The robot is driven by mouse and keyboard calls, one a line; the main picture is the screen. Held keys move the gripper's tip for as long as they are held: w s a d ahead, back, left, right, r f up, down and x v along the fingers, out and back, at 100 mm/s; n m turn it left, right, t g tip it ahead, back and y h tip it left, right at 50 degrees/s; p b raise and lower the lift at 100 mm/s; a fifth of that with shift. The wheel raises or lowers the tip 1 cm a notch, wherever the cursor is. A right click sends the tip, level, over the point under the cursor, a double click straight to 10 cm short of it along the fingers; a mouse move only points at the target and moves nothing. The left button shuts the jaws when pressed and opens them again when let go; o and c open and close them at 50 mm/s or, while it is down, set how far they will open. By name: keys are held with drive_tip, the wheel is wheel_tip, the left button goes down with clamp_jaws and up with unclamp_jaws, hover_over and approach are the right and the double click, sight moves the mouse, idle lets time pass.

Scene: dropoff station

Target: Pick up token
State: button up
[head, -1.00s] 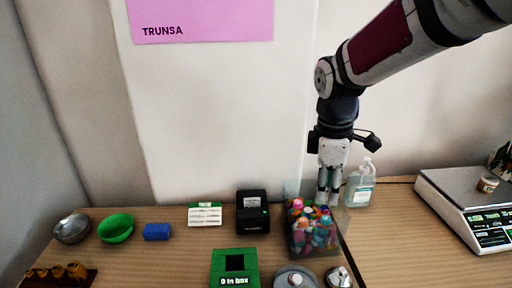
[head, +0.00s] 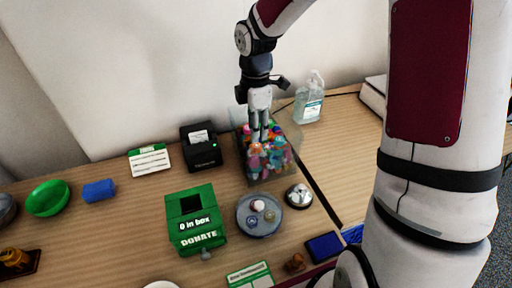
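A round grey dish (head: 245,229) stands on the table right of the green donation box. It holds a few small round pieces: a pale one (head: 259,206) and bluish ones (head: 270,215). I cannot tell for sure which piece is the token. My gripper (head: 260,136) points down into a clear bin (head: 296,140) of colourful small toys, behind the dish. Its two fingers are close together, with their tips at the toys. Whether they hold anything is too small to tell. The green box (head: 196,225) reads "0 in box" and "DONATE".
A silver bell (head: 298,195) stands right of the dish. A black printer (head: 201,148) is left of the bin, and a sanitizer bottle (head: 309,100) behind it to the right. A blue pad (head: 324,247) lies at the front.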

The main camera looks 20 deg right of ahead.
drive_tip(key=shift+s+f+b, duration=0.2)
drive_tip(key=shift+f+b, duration=0.3)
drive_tip(key=shift+f, duration=2.2)
drive_tip(key=shift+c, duration=0.2)
drive_tip(key=shift+d, duration=0.1)
drive_tip(key=c, duration=0.5)
